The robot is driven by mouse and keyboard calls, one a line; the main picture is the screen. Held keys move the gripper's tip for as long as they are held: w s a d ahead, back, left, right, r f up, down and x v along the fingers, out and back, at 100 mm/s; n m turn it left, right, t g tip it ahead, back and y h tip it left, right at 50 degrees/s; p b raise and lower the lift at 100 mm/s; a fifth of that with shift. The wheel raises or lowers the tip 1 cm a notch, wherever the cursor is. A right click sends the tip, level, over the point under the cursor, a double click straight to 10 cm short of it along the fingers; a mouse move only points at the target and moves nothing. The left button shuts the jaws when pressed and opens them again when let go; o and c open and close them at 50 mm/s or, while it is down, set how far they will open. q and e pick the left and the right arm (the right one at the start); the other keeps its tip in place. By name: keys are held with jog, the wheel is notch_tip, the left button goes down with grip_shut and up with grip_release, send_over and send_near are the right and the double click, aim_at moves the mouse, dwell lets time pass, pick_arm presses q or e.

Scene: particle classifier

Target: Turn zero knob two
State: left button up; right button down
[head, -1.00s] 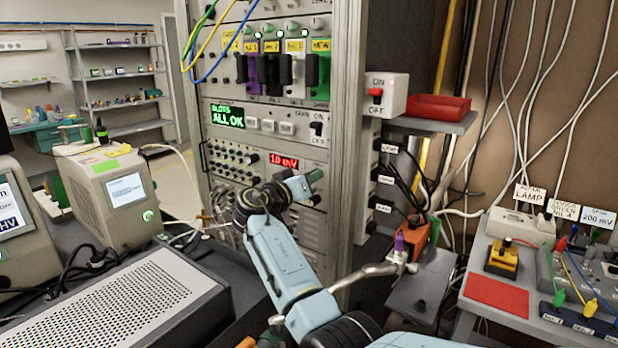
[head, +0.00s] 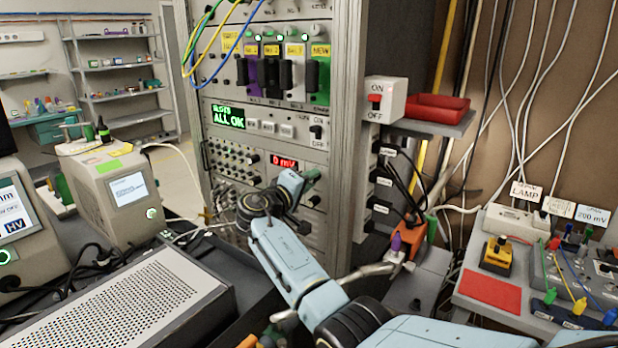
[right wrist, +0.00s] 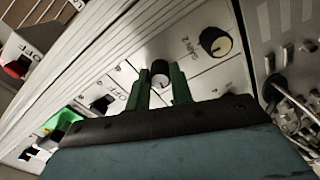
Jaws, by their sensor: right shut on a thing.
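My right gripper (head: 312,176) is at the front of the instrument rack, just right of a small red display (head: 284,162) that reads 0 mV. In the right wrist view its green fingers (right wrist: 161,84) are shut on a small black knob with a pale cap, the zero knob (right wrist: 160,70). The gripper hides that knob in the head view. A second, larger black knob (right wrist: 215,42) sits beside it, clear of the fingers, with a partly readable label ending in 2. My left gripper is not in view.
A green display (head: 228,117) reads ALL OK. A white switch box (head: 385,99) and a red tray (head: 437,108) are to the right. Cables hang at the rack's left.

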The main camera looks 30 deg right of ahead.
jog(key=shift+n, duration=0.3)
jog(key=c, duration=1.5)
grip_release()
jog(key=shift+a, duration=0.1)
jog(key=v, duration=1.3)
jog(key=shift+a+b, duration=0.15)
jog(key=shift+b, duration=0.2)
